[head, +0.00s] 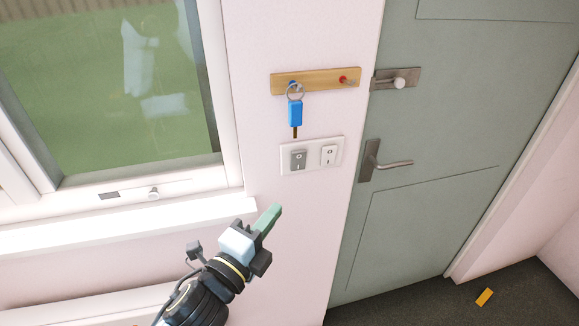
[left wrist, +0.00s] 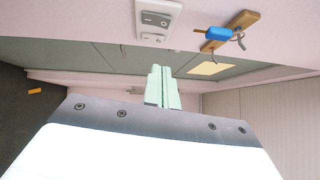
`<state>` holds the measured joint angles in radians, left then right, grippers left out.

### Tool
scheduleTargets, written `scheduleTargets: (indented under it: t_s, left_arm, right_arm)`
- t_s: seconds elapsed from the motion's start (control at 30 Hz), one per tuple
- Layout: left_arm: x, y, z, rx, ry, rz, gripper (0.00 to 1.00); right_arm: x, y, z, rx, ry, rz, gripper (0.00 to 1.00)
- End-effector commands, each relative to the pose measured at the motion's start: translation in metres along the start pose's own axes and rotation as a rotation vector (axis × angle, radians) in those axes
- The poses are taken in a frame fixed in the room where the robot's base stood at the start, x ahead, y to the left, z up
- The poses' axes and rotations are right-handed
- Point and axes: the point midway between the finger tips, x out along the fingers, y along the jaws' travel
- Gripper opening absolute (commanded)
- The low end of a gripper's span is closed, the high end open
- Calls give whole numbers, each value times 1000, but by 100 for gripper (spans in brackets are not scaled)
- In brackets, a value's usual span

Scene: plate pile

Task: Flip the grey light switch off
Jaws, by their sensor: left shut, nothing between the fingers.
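The grey light switch (head: 298,159) is the left rocker on a white wall plate (head: 313,168), beside a white switch (head: 328,155). In the left wrist view the grey switch (left wrist: 155,19) is at the top, with the white one (left wrist: 152,37) under it. My left gripper (head: 268,218) is shut and empty, its green fingers pointing up and right, below and left of the plate and apart from it. Its closed fingers also show in the left wrist view (left wrist: 163,87). My right gripper is not in view.
A wooden key rack (head: 318,80) hangs above the plate, with a blue key (head: 295,112) on its left hook. A grey-green door with a lever handle (head: 388,162) is to the right. A window with a white sill (head: 130,226) is at left. A yellow piece (head: 484,297) lies on the floor.

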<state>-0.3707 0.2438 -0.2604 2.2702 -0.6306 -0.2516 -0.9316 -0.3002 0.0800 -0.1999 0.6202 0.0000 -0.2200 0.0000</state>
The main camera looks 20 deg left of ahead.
Motion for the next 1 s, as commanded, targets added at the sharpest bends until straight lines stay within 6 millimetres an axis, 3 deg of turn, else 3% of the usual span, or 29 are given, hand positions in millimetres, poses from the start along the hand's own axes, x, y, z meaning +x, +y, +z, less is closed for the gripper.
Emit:
scheduleTargets:
  t_s: [0.2,0.37,0.83,1.0]
  left_arm:
    - [2,0,0,-2,0,1,0]
    - [16,-1,0,-2,0,-1,0]
    - [104,-2,0,-2,0,-1,0]
    - [120,-1,20,0,0,1,0]
  right_arm:
    - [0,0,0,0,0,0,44]
    - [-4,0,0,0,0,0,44]
    - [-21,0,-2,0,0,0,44]
    - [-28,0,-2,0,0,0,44]
